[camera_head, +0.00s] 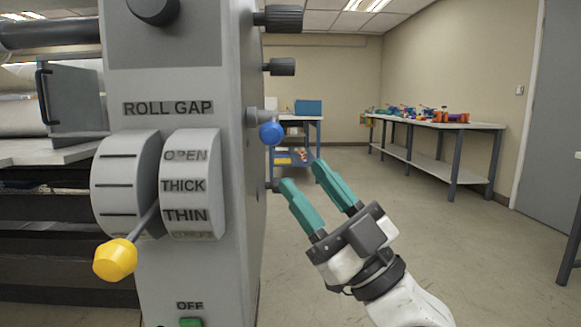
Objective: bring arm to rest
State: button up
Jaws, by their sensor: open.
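My gripper (301,172) is in the lower middle of the head view, at the end of my white arm coming from the bottom right. Its two teal fingers are apart and empty, pointing up and to the left. The fingers show just right of the grey laminator panel (240,270), below a blue-knobbed lever (271,133). I cannot tell whether they touch anything; a gap shows between the fingertips and the blue knob.
The laminator fills the left, with a roll gap dial (190,185) and a yellow-knobbed lever (115,259) jutting out. A long table (440,124) with colourful items stands along the right wall. A blue cart (297,158) stands behind. Open floor lies between.

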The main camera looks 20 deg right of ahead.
jog(key=shift+v, duration=0.95)
notch_tip(320, 180, down, 33)
jog(key=s+m+g+h, duration=0.1)
jog(key=m+g+h, duration=0.6)
jog(key=g+h, duration=0.25)
jog(key=s+d+f+m+g+h, duration=0.1)
jog(key=s+d+f+g, duration=0.15)
jog(key=s+f, duration=0.35)
jog(key=s+d+f+m+g+h, duration=0.1)
jog(key=s+d+f+g, duration=0.15)
jog(key=s+f, duration=0.35)
jog(key=s+d+f+m+g+h+p, duration=0.1)
jog(key=s+d+f+m+g+h, duration=0.2)
jog(key=s, duration=0.5)
jog(key=s+d+f+m+g, duration=0.1)
jog(key=s+d+f+g, duration=0.1)
jog(key=s+f+g, duration=0.4)
notch_tip(320, 180, up, 38)
jog(key=t+p, duration=0.1)
jog(key=p, duration=3.7)
jog(key=shift+s+r+n+t, duration=0.15)
jog(key=shift+s+n+t, duration=0.05)
jog(key=shift+n+t, duration=0.15)
